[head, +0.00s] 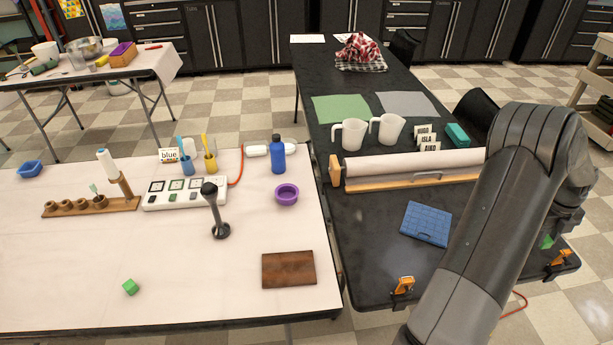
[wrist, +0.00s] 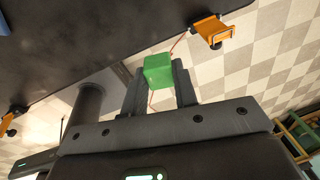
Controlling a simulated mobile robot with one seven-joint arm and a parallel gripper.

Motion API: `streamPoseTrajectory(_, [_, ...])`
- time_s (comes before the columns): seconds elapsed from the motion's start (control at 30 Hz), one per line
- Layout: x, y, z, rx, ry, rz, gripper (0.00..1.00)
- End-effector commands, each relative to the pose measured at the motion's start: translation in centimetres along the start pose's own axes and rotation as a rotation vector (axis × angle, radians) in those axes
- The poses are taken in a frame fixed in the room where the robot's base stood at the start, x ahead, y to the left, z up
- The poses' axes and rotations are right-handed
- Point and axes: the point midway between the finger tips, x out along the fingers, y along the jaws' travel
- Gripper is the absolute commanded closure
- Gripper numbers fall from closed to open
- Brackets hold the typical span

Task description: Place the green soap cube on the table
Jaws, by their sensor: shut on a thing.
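A green soap cube (wrist: 158,70) sits between the two dark fingers of my gripper (wrist: 159,84) in the wrist view, and the gripper is shut on it. In the head view my gripper is mostly hidden behind my arm at the right; a small green patch of the held cube (head: 547,242) shows there, by the black table's right front corner.
Orange clamps (head: 403,285) (head: 560,258) grip the black table's front edge. A blue tile mat (head: 426,224), a paper roll (head: 410,164) and white jugs (head: 348,134) are on that table. A brown board (head: 288,269) lies on the white table. Its front middle is clear.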

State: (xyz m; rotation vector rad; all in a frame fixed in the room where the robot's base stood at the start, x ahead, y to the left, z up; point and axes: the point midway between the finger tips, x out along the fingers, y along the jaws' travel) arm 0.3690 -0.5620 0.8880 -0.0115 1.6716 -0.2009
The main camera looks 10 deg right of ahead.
Motion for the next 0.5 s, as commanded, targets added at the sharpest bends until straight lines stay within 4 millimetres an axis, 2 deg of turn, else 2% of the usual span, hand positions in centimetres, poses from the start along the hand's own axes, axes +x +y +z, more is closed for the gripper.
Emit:
streamPoseTrajectory(0.17, [-1.1,4.5,4.1,-0.085,-0.014,0.001,0.95])
streamPoseTrajectory(0.3, [-2.3,10.0,8.1,-0.182,-0.027,0.002,0.95])
streamPoseTrajectory(0.5, [-4.0,18.5,12.5,-0.323,-0.043,0.004,0.95])
